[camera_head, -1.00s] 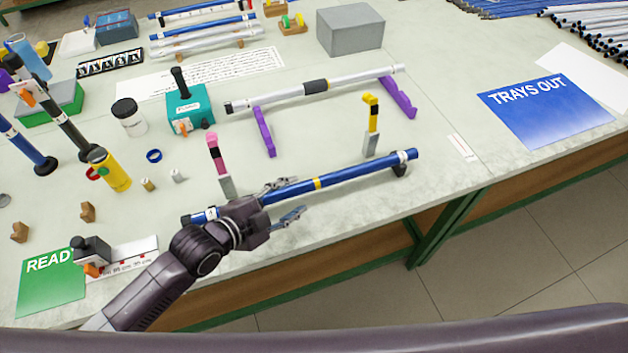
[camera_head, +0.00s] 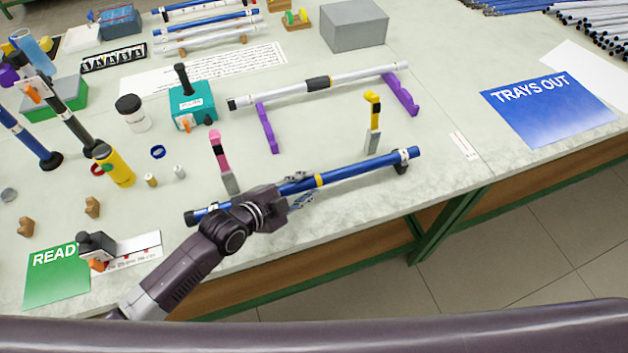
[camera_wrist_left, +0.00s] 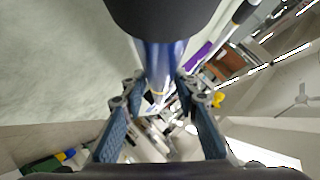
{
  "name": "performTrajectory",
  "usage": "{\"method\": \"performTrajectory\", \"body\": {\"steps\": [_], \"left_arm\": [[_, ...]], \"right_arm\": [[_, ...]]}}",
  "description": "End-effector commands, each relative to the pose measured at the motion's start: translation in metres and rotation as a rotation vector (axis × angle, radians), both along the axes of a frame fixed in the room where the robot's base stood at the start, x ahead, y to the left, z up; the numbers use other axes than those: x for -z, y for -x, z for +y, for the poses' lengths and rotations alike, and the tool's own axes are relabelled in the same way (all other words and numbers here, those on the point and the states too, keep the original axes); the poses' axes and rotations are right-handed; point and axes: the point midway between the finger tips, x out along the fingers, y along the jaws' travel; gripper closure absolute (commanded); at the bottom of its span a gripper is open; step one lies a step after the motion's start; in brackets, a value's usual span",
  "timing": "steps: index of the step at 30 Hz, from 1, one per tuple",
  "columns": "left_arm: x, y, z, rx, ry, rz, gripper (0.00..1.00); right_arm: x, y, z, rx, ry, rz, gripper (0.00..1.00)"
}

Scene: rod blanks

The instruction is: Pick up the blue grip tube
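The blue grip tube (camera_head: 360,170) is a long blue rod with a yellow band and white end labels. It lies slantwise near the table's front edge, its right end on a dark rest (camera_head: 400,168). My left gripper (camera_head: 302,189) is at the tube's middle, left of the yellow band, with its fingers apart on either side. In the left wrist view the blue tube (camera_wrist_left: 165,62) runs between the two spread fingers (camera_wrist_left: 160,88). I cannot make out a firm grip on it. The wrist hides part of the tube. My right gripper is not in view.
A pink-topped post (camera_head: 219,150) and a yellow-topped post (camera_head: 373,110) stand just behind the tube. A white tube (camera_head: 360,78) lies on purple rests (camera_head: 267,130) farther back. The blue TRAYS OUT sheet (camera_head: 545,108) lies right.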

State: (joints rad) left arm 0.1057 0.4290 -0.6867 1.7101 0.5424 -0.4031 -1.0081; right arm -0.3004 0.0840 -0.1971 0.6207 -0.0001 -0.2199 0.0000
Motion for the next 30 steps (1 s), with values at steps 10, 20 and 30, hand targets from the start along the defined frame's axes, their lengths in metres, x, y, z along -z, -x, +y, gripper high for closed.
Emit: {"method": "performTrajectory", "body": {"steps": [10,20,30], "left_arm": [[-0.001,0.000,0.000,0.000,0.001,-0.001,1.00],[-0.010,0.000,0.000,0.000,0.002,-0.002,1.00],[-0.086,-0.001,0.000,0.003,0.002,-0.011,1.00]], "right_arm": [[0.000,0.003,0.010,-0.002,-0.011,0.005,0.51],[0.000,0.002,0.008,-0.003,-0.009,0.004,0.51],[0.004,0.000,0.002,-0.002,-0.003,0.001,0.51]]}}
